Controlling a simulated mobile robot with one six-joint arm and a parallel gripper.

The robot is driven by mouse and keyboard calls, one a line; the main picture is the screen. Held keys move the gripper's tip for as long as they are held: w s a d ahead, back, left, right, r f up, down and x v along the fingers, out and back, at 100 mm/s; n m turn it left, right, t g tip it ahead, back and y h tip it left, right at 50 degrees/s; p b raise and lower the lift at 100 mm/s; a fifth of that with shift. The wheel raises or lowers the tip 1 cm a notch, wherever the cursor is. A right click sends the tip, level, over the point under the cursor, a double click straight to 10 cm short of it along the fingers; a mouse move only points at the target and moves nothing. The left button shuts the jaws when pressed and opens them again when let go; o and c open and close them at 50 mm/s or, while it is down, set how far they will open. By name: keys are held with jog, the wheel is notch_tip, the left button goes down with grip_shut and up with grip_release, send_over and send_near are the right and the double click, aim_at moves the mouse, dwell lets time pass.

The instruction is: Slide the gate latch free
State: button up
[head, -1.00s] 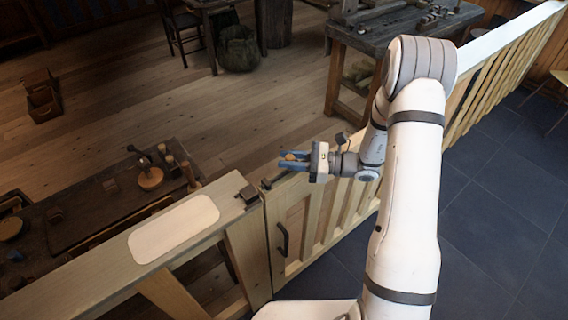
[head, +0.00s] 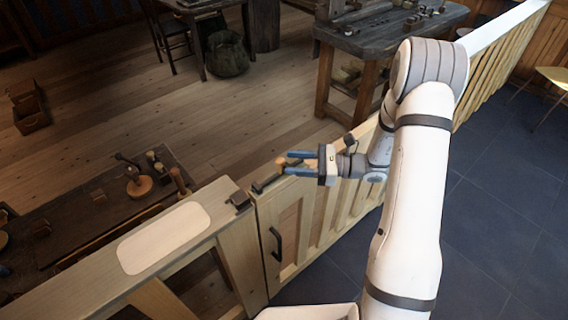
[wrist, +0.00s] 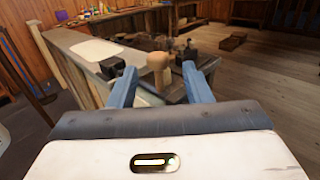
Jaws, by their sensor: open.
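The gate (head: 292,232) stands in line with the counter's end post, its black handle (head: 277,243) on the face. A dark latch bar (head: 267,183) lies along the gate's top beside a dark keeper (head: 239,200) on the counter; whether the bar sits inside it I cannot tell. The knob's foot is hidden.
A pale plate (head: 164,238) lies on the counter top (head: 75,287) left of the gate. A low dark bench (head: 95,205) with turned pieces stands behind the counter. A workbench (head: 390,32) stands further back. The slatted railing runs right, near my arm.

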jog(key=d, duration=0.3)
jog(key=shift+s+d+b, duration=0.2)
jog(key=shift+d+b, duration=0.05)
jog(key=shift+b, duration=0.05)
jog(key=s+a+r+n+g+h, duration=0.1)
jog(key=s+r+n+g+h, duration=0.25)
jog(key=s+n, duration=0.2)
jog(key=s+a+r+n+g+h, duration=0.1)
jog(key=s+r+n+g+h, duration=0.1)
jog(key=s+r+n+h, duration=0.4)
jog(key=s+d+r+n+t+h, duration=0.4)
jog(key=s+d+n+t+h, duration=0.2)
jog(key=s+d+n+h, duration=0.1)
jog(key=shift+s+d+r+n+h, duration=0.3)
jog(key=shift+s+d+n+h, duration=0.25)
jog(key=shift+s, duration=0.4)
jog(key=shift+a+t, duration=0.15)
jog(key=shift+t, duration=0.1)
dwell(0.6)
